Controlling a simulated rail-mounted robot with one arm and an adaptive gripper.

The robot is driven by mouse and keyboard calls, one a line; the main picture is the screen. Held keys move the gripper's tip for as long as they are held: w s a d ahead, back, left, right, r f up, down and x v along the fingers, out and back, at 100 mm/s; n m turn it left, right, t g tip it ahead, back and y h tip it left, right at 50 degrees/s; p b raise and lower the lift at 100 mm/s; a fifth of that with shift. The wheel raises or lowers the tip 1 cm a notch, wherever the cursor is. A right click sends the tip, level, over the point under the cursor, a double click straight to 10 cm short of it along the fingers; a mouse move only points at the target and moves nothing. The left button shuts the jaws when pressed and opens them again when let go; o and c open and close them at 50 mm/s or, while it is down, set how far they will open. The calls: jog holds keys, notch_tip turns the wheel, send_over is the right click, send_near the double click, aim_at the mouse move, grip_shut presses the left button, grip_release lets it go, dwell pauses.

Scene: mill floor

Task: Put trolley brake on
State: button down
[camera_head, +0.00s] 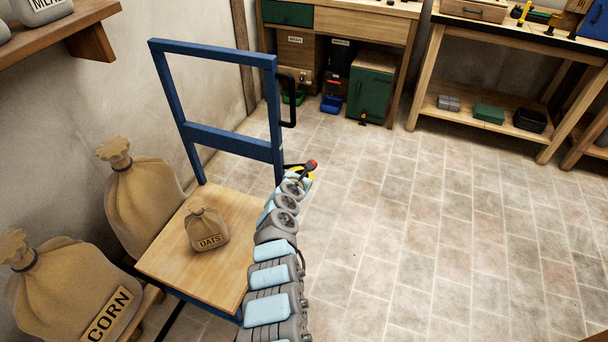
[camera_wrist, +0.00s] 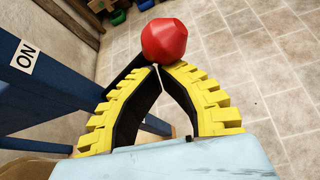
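The trolley (camera_head: 222,142) has a blue frame and a wooden deck with an oats sack (camera_head: 208,230) on it. A dark brake lever with a red knob (camera_head: 312,164) sticks out to the right, low on the trolley's right upright. In the wrist view the red knob (camera_wrist: 165,40) is just beyond my fingertips; I cannot tell whether they touch it. A white "ON" label (camera_wrist: 25,57) is on the blue post at left. My gripper (camera_wrist: 157,68) has its yellow fingers drawn together at the tips, with nothing seen between them. In the head view my gripper (camera_head: 300,174) is partly hidden by my arm.
Corn sack (camera_head: 85,295) and another sack (camera_head: 142,195) stand left of the trolley by the wall. A wooden bench (camera_head: 350,22) and a shelved table (camera_head: 500,70) stand at the back. The tiled floor on the right is clear.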

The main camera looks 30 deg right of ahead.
jog(key=s+a+p, duration=0.6)
jog(key=a+p, duration=0.1)
jog(key=p, duration=0.1)
jog(key=shift+r, duration=0.35)
dwell(0.6)
jog(key=shift+s+a, duration=0.1)
jog(key=shift+f, duration=0.1)
dwell(0.4)
